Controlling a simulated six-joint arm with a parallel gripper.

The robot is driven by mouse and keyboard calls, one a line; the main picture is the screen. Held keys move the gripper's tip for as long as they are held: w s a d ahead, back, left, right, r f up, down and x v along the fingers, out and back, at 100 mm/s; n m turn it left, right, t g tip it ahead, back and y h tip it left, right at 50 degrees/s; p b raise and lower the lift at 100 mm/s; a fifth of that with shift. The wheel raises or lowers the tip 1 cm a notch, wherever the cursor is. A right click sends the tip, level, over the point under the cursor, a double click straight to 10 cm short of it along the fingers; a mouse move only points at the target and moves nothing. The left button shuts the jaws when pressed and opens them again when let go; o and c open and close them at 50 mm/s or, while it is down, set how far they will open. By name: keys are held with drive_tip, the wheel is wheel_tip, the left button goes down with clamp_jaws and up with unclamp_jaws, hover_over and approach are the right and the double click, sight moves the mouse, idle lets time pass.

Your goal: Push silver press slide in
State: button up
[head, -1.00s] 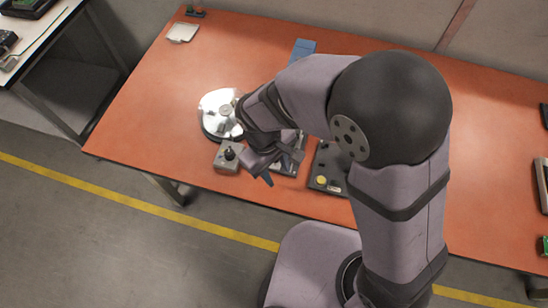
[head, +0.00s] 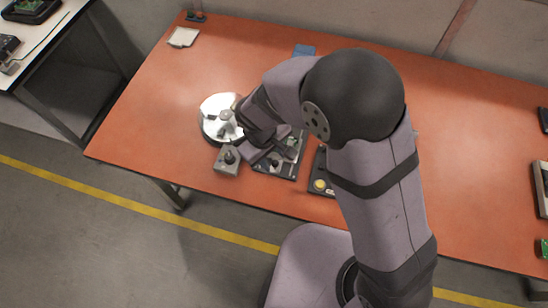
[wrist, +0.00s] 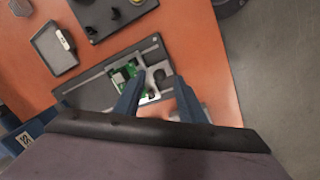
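A dark fixture (head: 262,167) with a green circuit board (wrist: 124,76) and silver metal parts (wrist: 148,94) lies near the table's front edge. The press slide seems to be among these silver parts, but I cannot tell it apart clearly. My gripper (wrist: 160,84) is over the fixture's near end in the wrist view, its two blue fingers apart. Nothing is clearly held between them; a dark round part of the fixture shows near the right fingertip. In the head view, my gripper (head: 256,156) and wrist partly cover the fixture. Contact cannot be told.
A grey block with a black knob (head: 227,159) and a round silver-topped device (head: 218,105) stand left of the fixture. A dark plate with a yellow button (head: 320,185) lies to its right.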

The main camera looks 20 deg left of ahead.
drive_tip(key=shift+w+d+f, duration=0.1)
drive_tip(key=shift+w+f, duration=0.1)
drive_tip(key=shift+f, duration=0.85)
drive_tip(key=shift+c, duration=0.3)
clamp_jaws()
drive_tip(key=w+p, duration=0.1)
drive_tip(key=w, duration=1.1)
drive_tip(key=shift+w, duration=0.2)
drive_tip(key=shift+o, duration=0.3)
unclamp_jaws()
drive_tip(key=shift+r, duration=0.1)
